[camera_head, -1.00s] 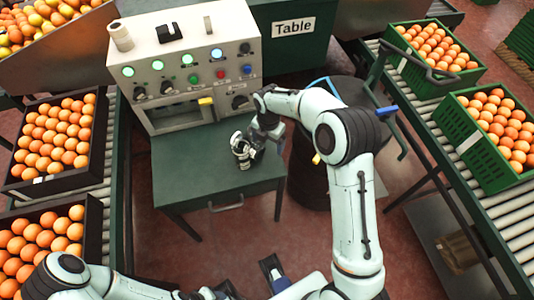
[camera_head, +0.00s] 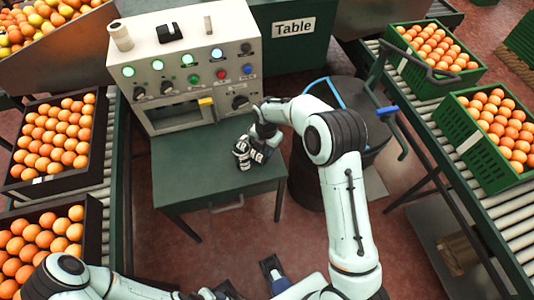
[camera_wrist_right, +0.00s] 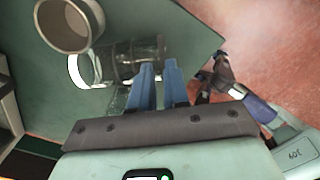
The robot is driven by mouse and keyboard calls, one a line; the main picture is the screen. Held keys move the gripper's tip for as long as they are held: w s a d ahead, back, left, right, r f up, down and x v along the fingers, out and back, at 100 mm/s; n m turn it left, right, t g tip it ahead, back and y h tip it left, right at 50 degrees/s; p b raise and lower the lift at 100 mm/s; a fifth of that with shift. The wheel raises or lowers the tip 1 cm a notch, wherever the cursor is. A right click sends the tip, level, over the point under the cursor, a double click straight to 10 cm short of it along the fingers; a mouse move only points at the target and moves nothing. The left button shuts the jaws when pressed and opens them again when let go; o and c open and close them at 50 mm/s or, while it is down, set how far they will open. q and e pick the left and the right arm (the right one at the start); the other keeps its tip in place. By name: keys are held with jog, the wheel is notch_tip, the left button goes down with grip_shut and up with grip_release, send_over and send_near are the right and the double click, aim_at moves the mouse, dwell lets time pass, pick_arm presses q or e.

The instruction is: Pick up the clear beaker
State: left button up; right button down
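The clear beaker (camera_wrist_right: 108,64) shows in the right wrist view as a see-through glass with a pale band at its left end and a dark end at the right. In the head view it is too small to tell apart from the items beside my right gripper. My right gripper (camera_wrist_right: 158,66) has its two blue fingers close together with a narrow gap, overlapping the beaker's right end. I cannot tell whether they grip the glass. In the head view my right gripper (camera_head: 259,151) is low over the small green table (camera_head: 195,178).
A grey-beige cup (camera_wrist_right: 70,22) stands close beside the beaker. A control panel (camera_head: 188,70) is behind the small table. A dark drum (camera_head: 310,180) stands right of the table.

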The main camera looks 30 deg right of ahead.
jog(key=shift+s+d+f, duration=0.1)
jog(key=shift+s+f, duration=0.3)
jog(key=shift+s, duration=0.05)
jog(key=shift+w+r, duration=0.15)
jog(key=shift+r, duration=0.35)
notch_tip(320, 180, up, 20)
jog(key=p, duration=0.2)
jog(key=shift+w+f, duration=0.15)
jog(key=shift+f, duration=0.1)
jog(key=shift+c, duration=1.9)
grip_release()
